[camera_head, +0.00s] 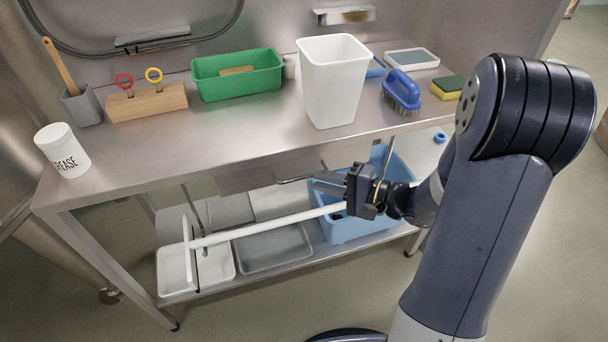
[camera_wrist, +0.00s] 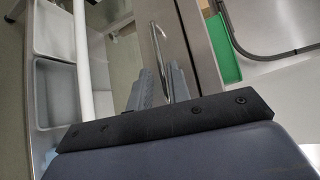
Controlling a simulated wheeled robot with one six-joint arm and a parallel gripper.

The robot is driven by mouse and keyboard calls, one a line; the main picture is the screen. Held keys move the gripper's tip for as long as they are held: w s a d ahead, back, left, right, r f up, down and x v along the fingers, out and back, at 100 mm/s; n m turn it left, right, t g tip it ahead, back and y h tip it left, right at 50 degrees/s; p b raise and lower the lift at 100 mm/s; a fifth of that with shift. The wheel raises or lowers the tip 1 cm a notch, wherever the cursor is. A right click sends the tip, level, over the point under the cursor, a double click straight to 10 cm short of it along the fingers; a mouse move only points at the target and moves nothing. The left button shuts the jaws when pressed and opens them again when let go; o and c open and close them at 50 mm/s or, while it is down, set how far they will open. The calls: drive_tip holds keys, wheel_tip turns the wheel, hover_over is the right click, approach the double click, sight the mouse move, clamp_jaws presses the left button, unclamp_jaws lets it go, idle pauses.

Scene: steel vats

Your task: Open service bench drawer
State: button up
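The steel service bench (camera_head: 200,140) has a drawer front (camera_head: 290,163) under its top, which looks closed, though the arm and shadow hide part of it. A thin bent metal handle (camera_head: 288,181) stands out from it. The handle also shows in the wrist view (camera_wrist: 161,48), running down between the fingers. My gripper (camera_head: 322,184) is at the right part of the handle, its fingers pointing left. In the wrist view, the gripper's grey fingers (camera_wrist: 160,85) lie close on either side of the bar. I cannot tell whether they press on it.
A white pole (camera_head: 270,226) slants below my gripper, by grey trays (camera_head: 275,250) and a blue bin (camera_head: 345,228) on the lower shelf. On top stand a grease tub (camera_head: 62,150), green box (camera_head: 238,75), white bin (camera_head: 334,80) and blue brush (camera_head: 401,90).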

sight(304, 176)
drive_tip(key=shift+x, duration=2.8)
drive_tip(key=shift+c, duration=0.5)
clamp_jaws()
